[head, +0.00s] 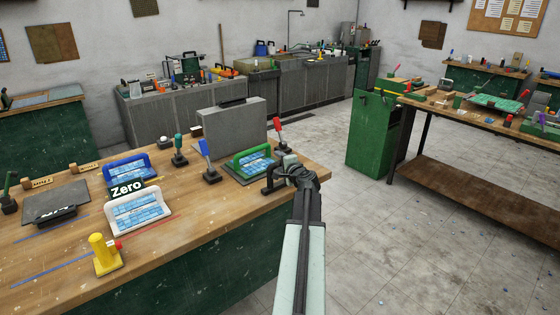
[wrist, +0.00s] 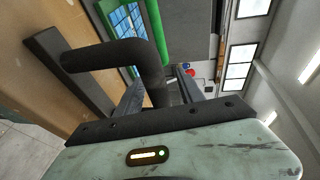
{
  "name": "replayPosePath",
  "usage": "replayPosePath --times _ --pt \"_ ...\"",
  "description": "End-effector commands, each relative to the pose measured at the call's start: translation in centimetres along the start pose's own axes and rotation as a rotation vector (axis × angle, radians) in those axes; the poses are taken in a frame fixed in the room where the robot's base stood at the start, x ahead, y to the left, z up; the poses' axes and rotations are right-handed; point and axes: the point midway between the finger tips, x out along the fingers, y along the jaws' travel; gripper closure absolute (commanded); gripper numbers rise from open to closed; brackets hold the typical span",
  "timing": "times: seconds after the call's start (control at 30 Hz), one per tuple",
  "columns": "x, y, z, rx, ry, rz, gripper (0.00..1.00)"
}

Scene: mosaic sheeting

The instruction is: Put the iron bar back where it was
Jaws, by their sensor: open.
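The iron bar seems to be the dark piece (head: 268,185) at the right end of the wooden bench. In the wrist view it is a flat dark strip with a thick bent handle (wrist: 110,55). The strip appears to rest on the wood, near the bench edge. My gripper (head: 288,172) is at the handle, reaching in from the right. In the wrist view my gripper (wrist: 160,92) is open, and the handle's bend lies between the two fingers. I cannot tell whether either finger touches it. The place where the bar was is not marked in view.
A green-handled tile sheet (head: 252,162) lies just left of the bar, with a grey upright case (head: 233,127) behind it. A blue-handled sheet (head: 126,170), a white-handled one (head: 138,212) and a "Zero" sign (head: 127,189) stand farther left. The bench's front right is bare.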

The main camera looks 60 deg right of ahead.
Motion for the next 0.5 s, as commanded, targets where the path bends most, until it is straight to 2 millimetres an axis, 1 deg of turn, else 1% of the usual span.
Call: replayPosePath --times 0.03,0.1,0.2,0.3,0.4,0.5 --pt "-1.7 -0.2 0.1 0.001 0.002 0.0 0.55" --pt "-3.6 -0.2 0.2 0.001 0.002 0.0 0.55" --pt "-6.2 -0.2 0.1 0.0 0.003 0.001 0.55" --pt "-8.3 -0.2 0.1 0.001 0.003 0.0 0.55" --pt "-9.7 -0.1 0.1 0.0 0.002 0.0 0.55" --pt "-10.4 0.0 0.0 0.0 0.002 0.0 0.55"
